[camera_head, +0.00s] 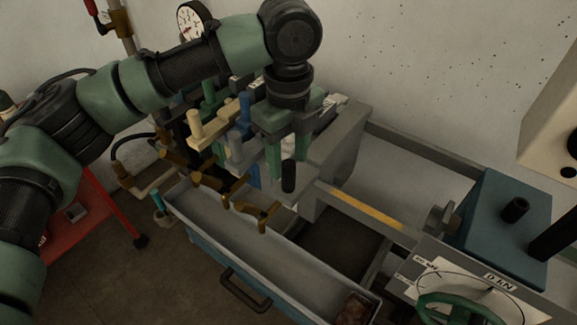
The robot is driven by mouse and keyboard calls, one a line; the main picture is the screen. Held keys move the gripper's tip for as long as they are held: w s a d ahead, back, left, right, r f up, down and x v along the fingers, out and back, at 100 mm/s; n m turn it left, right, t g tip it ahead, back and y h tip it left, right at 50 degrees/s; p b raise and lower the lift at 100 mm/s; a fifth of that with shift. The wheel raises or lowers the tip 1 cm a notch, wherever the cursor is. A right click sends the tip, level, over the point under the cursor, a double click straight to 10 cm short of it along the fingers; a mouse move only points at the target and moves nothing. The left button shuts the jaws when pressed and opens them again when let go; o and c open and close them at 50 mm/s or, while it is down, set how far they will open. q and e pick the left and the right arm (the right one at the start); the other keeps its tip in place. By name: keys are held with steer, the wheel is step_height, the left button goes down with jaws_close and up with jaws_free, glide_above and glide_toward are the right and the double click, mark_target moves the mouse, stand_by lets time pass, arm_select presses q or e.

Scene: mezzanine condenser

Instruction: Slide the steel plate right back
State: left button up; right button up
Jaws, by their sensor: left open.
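A thick grey plate, which looks like the steel plate (338,152), stands upright across the rails of a press-like frame. A dark upright knob (288,177) shows at its near left side; I cannot tell whether it belongs to this plate. My left gripper (287,158) hangs from above with its green fingers pointing down and apart. It is open, just above and behind the knob, at the left side of the plate. Whether the fingers touch anything is hard to tell. My right gripper is not in view.
Coloured plates with handles, including a cream one (203,130), are packed left of the steel plate. A grey tray (240,225) runs below. Right of the plate, the rails (365,212) are clear up to the blue block (505,225). A green handwheel (455,308) is at front right.

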mark_target(288, 173)
arm_select(q)
step_height(288, 173, down, 4)
steer(key=shift+w+r+p, duration=0.1)
steer(key=shift+p, duration=0.3)
steer(key=shift+f, duration=0.5)
jaws_close()
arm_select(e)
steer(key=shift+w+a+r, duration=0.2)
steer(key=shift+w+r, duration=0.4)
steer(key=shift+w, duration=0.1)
arm_select(q)
steer(key=shift+r, duration=0.1)
